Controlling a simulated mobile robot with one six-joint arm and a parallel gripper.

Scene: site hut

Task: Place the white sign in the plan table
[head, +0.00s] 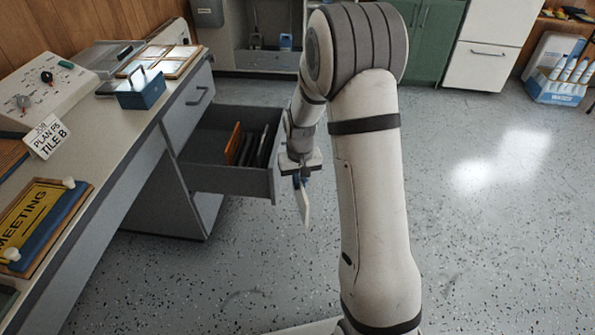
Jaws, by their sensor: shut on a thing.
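My gripper (300,176) points down just right of the open drawer's front. It is shut on a thin white sign (304,206), seen nearly edge-on with a bit of blue by the jaws. The sign hangs over the floor, and its face cannot be read. A long grey-topped table (118,158) runs along the left; it may be the plan table. Its drawer (228,182) stands open, with one orange and several dark upright flat pieces inside, towards the right.
A blue-white bottle crate (555,80) stands far right. The floor at right is clear.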

